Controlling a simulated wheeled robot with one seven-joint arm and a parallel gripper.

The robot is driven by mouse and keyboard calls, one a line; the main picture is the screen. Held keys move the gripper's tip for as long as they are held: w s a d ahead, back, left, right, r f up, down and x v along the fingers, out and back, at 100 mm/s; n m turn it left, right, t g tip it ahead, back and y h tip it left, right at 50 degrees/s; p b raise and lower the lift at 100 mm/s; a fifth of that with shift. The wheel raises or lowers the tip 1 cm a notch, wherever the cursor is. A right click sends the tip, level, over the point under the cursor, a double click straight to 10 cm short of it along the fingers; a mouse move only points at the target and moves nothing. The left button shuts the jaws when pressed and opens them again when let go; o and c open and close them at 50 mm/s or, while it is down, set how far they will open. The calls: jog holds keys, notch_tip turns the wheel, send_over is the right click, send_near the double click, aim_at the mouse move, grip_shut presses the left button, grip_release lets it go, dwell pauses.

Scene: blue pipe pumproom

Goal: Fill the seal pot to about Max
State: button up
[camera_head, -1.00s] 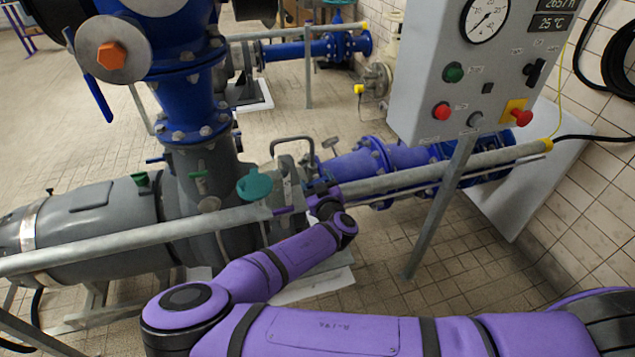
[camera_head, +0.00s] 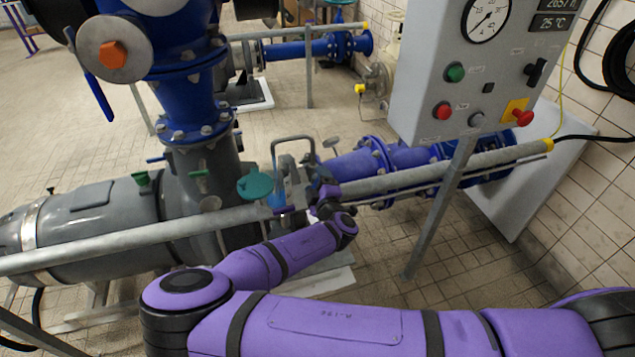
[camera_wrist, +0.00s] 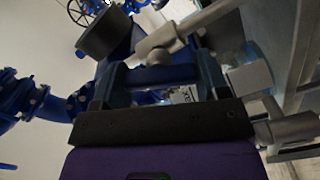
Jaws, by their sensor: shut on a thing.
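A teal cup-like thing (camera_head: 255,186) stands out above the grey rail, just left of the arm's end in the head view. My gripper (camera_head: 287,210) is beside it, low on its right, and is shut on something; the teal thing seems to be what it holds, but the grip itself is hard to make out. In the wrist view my gripper (camera_wrist: 162,78) shows two dark blue fingers with a grey fitting between or behind them. A dark round cylinder (camera_wrist: 103,35) is at upper left there. I cannot pick out the seal pot or its Max mark for certain.
A grey rail (camera_head: 150,232) crosses by the gripper. The grey pump body (camera_head: 95,225) is at left and blue pipework (camera_head: 375,160) behind. A grey control box (camera_head: 470,75) on a post stands right. A bent grey handle (camera_head: 292,140) rises near the gripper.

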jog(key=shift+n, duration=0.6)
jog(key=o, duration=0.9)
jog(key=shift+o, duration=0.2)
jog(key=shift+s, duration=0.15)
jog(key=v, duration=1)
jog(key=shift+s, duration=0.3)
